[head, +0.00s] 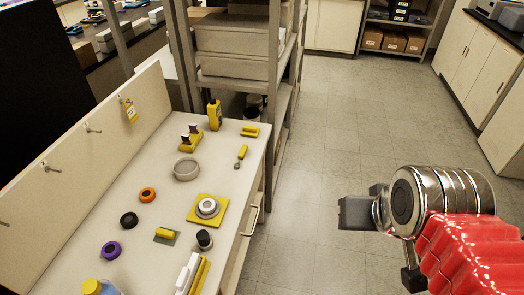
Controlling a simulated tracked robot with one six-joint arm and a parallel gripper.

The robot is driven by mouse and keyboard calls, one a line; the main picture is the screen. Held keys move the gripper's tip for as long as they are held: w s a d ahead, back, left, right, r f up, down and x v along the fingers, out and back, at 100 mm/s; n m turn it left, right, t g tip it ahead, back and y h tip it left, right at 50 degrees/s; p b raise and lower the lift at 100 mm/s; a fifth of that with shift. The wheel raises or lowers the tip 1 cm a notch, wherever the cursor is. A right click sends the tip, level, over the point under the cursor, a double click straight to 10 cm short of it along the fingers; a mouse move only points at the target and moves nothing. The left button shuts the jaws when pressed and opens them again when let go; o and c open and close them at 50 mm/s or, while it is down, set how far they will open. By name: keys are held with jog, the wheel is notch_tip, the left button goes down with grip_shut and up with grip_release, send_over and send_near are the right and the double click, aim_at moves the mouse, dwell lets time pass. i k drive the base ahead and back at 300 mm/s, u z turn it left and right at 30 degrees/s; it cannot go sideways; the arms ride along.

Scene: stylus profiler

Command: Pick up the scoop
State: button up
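A small tool with a yellow handle (242,152) and a small greyish end lies on the white bench, near its far right edge; it looks like the scoop, but its end is too small to make out clearly. My gripper (358,212) is over the floor to the right of the bench, well apart from this tool. Its dark fingers point left, and the view does not show whether they are apart. I see nothing held in it.
On the bench (165,195) are a yellow bottle (214,115), a yellow block (250,131), a round dish (187,168), a yellow square plate with a round part (207,209), and coloured rings (147,195). Shelving (240,68) stands behind. The floor (325,130) is clear.

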aim_at(241, 155)
jog(key=z, duration=0.9)
jog(key=i, duration=2.55)
jog(key=u, duration=1.2)
